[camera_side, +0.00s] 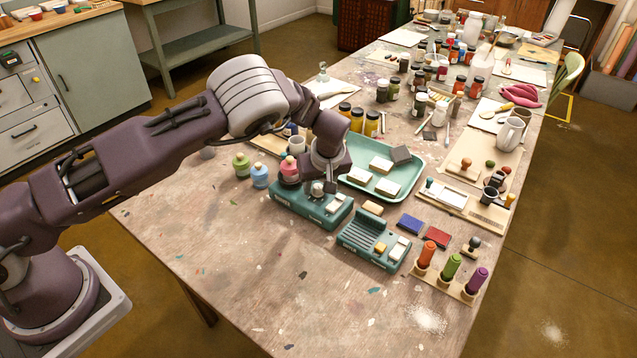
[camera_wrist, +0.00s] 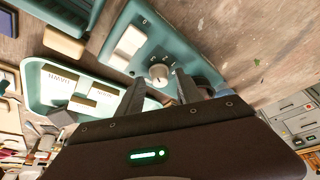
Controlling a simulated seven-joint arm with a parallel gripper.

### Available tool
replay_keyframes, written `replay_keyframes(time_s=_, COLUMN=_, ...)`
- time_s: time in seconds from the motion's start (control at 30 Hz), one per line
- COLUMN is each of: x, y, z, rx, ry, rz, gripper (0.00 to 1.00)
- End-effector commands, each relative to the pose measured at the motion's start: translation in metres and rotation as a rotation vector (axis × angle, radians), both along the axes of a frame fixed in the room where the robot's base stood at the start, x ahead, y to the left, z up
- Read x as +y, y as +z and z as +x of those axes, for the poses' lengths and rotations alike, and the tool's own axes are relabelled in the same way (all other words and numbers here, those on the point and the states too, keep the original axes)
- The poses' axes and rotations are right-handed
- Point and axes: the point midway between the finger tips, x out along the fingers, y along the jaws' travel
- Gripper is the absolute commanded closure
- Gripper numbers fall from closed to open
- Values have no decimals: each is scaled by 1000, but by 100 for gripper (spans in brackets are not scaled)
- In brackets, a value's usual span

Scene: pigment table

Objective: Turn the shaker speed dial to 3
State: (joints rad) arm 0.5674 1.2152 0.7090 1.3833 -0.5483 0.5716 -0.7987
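The teal shaker (camera_side: 303,207) stands on the table under my gripper in the side view. In the wrist view its teal panel (camera_wrist: 146,57) carries a round, pale speed dial (camera_wrist: 158,72) with small marks around it, too small to read. A white rocker switch (camera_wrist: 128,46) sits beside the dial. My gripper (camera_wrist: 160,79) is open, its two dark fingers apart, with the dial showing between the tips. I cannot tell whether either finger touches the dial. In the side view my gripper (camera_side: 318,187) is at the shaker's top and largely hides the dial.
A second teal device (camera_side: 372,245) with a ridged top stands close to the right. A green tray (camera_side: 412,172) with pale blocks lies just behind. Small pigment bottles (camera_side: 260,175) stand to the left of my gripper. The front left of the table is clear.

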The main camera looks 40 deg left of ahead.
Motion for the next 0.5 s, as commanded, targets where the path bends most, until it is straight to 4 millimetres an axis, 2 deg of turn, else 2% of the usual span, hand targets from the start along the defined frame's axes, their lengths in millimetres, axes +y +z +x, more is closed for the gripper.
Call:
replay_keyframes(time_s=0.27, x=0, y=2, z=0, rx=-2, ry=0, rz=1, gripper=57)
replay_keyframes(time_s=0.37, x=-4, y=14, z=-2, rx=-4, ry=0, rz=0, gripper=57)
replay_keyframes(time_s=0.5, x=-14, y=42, z=-9, rx=-4, ry=-1, rz=-2, gripper=57)
